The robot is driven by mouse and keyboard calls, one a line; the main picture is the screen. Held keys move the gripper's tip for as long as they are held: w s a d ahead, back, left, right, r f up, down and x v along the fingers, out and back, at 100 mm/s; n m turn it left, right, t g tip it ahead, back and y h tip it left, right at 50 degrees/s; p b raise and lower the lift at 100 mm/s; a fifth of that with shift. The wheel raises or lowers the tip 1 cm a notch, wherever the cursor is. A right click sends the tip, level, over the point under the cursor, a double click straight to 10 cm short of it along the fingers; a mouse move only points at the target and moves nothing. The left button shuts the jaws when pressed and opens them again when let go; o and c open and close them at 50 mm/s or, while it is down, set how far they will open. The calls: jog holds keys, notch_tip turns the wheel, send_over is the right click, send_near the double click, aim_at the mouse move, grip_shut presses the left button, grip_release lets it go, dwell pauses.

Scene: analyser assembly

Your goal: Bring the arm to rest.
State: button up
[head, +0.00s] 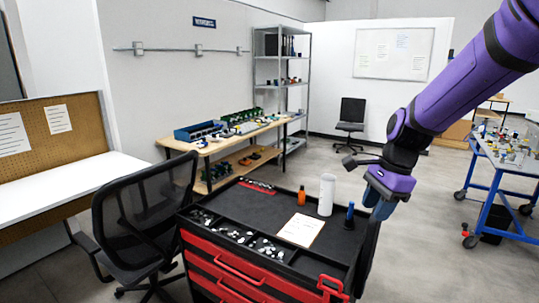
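My arm reaches in from the upper right, purple with black joints. My gripper (378,208) hangs at the right edge of the black-topped tool cart (262,208), with its fingers pointing down. The fingers are small and partly hidden by the wrist, so their opening cannot be made out. I see nothing clearly held. A blue upright tool (350,212) stands on the cart just left of the gripper.
The cart carries a white cylinder (327,195), an orange bottle (301,196), a paper sheet (300,230) and small white parts in trays. A black mesh chair (140,220) stands left of it. A blue-framed wheeled table (508,160) stands right. Floor between is clear.

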jog(key=s+d+r+n+t+h, duration=0.1)
jog(key=s+d+r+n, duration=0.1)
jog(key=s+r+n, duration=0.2)
jog(key=s+d+r+n+t, duration=0.2)
jog(key=s+r+n, duration=0.2)
jog(key=s, duration=0.6)
jog(key=s+d+r+n+t+h, duration=0.1)
jog(key=s+d+r+n+t, duration=0.1)
jog(key=s+r+n, duration=0.2)
jog(key=s+n, duration=0.3)
jog(key=s, duration=0.1)
jog(key=shift+d+h, duration=0.2)
jog(key=shift+h, duration=0.1)
